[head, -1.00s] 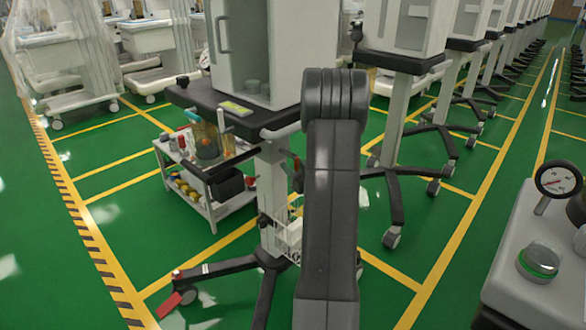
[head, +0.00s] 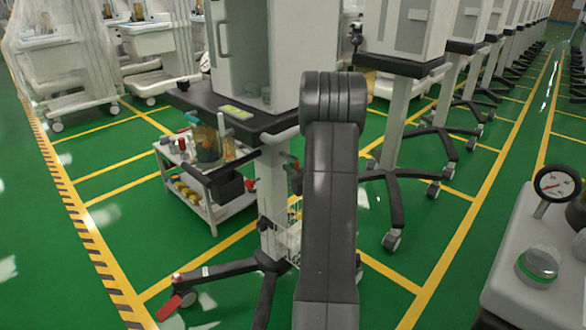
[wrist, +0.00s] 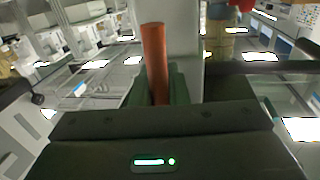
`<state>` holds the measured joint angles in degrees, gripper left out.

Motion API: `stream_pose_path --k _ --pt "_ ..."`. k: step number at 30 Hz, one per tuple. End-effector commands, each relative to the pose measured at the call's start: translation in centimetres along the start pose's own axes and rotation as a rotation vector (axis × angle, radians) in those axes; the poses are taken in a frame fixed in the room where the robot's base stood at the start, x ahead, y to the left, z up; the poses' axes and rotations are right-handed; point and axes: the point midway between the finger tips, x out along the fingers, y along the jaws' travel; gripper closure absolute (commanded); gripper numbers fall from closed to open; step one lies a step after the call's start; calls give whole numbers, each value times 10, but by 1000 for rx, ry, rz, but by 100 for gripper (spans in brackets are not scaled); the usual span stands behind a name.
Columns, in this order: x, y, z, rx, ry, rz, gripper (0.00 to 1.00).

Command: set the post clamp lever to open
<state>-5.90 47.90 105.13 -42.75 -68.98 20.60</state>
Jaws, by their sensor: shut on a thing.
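The clamp lever is an orange-red rod (wrist: 155,58) in the wrist view. It stands nearly upright in that picture, in front of the pale post (wrist: 185,55). My gripper (wrist: 160,85) is shut on it, with one greenish finger on each side of its lower part. The lever's lower end and the clamp body are hidden behind the gripper housing. In the head view the cart's post (head: 272,190) stands just left of my arm. A small dark and orange part shows beside it there, but my arm hides my gripper.
The cart has a dark shelf (head: 240,118) above and a wheeled base (head: 225,268) below. A wire basket (head: 285,240) hangs low on the post. A white trolley (head: 225,208) with bottles stands behind left. A grey unit with a gauge (head: 555,183) is at right. Green floor is clear at front left.

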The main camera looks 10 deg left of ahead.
Motion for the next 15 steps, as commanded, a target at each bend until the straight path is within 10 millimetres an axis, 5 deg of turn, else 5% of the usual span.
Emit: stream_pose_path --k 15 --pt "-4 -15 -6 398 -83 1 100"
